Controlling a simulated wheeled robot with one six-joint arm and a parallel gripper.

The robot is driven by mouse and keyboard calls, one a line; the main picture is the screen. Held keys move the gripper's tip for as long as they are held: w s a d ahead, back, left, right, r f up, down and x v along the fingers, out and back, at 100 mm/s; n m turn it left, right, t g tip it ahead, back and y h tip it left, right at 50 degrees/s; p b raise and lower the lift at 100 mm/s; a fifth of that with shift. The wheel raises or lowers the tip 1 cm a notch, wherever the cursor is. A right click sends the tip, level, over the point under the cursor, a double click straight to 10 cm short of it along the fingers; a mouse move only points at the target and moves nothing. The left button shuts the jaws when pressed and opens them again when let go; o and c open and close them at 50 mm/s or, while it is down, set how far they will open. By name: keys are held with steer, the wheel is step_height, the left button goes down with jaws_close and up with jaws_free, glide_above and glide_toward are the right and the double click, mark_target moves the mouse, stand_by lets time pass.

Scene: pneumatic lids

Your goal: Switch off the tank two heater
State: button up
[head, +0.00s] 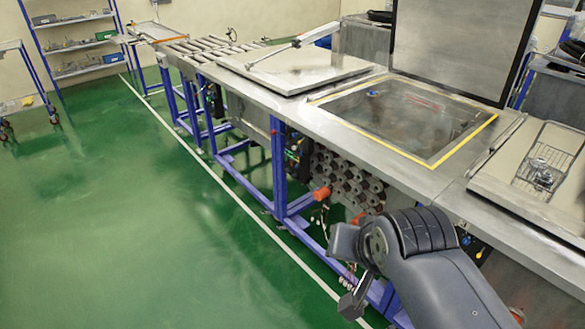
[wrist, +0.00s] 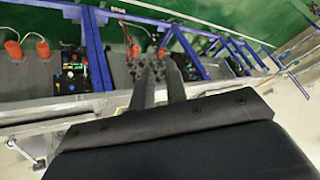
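In the head view, a small dark control panel (head: 292,152) with coloured lights sits on the front of the line below the closed lid. Another dark panel (head: 474,243) with buttons shows at the right, behind my arm. In the wrist view, one panel (wrist: 72,74) with a green display and knobs is at the left, and another panel (wrist: 238,64) is at the right. I cannot read which belongs to tank two, nor make out a heater switch. My gripper (head: 349,272) is open and empty in front of the line, apart from both panels; its fingers also show in the wrist view (wrist: 160,72).
An open tank (head: 400,118) with a raised lid (head: 460,45) is at the right. A closed lid (head: 295,68) lies beside it. Orange plugs (head: 322,193) and blue frame legs (head: 279,165) stand out at the front.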

steer(key=w+a+f+n+y+b, duration=0.1)
steer(key=w+a+f+n+b, duration=0.1)
steer(key=a+f+b, duration=0.2)
steer(key=w+a+f+n+t+y+b, duration=0.1)
steer(key=w+a+f+n+b, duration=0.1)
steer(key=f, duration=0.4)
steer(key=w+a+f+n+t+y+b, duration=0.1)
steer(key=w+a+f+n+b, duration=0.2)
steer(key=a+f+b, duration=0.2)
steer(key=shift+a+f+n+y+b, duration=0.15)
steer(key=shift+a+n+y+b, duration=0.2)
steer(key=shift+n+y+b, duration=0.1)
jaws_close()
steer(key=a+f+n+t+y+b, duration=0.2)
steer(key=a+f+n+b, duration=0.5)
steer(key=f+b, duration=0.5)
steer(key=a+f+n+t+y+b, duration=0.2)
steer(key=a+f+n+b, duration=0.3)
steer(key=a+f+b, duration=0.7)
steer(key=s+f+n+t+b, duration=0.1)
steer(key=s+f+n+b, duration=0.2)
steer(key=f, duration=0.4)
steer(key=s+f+n+t+b, duration=0.2)
steer(key=s+f+n+b, duration=0.2)
steer(key=f, duration=0.3)
steer(key=shift+d+n+t+y+b, duration=0.3)
steer(key=shift+n+b, duration=0.25)
steer(key=shift+b, duration=0.3)
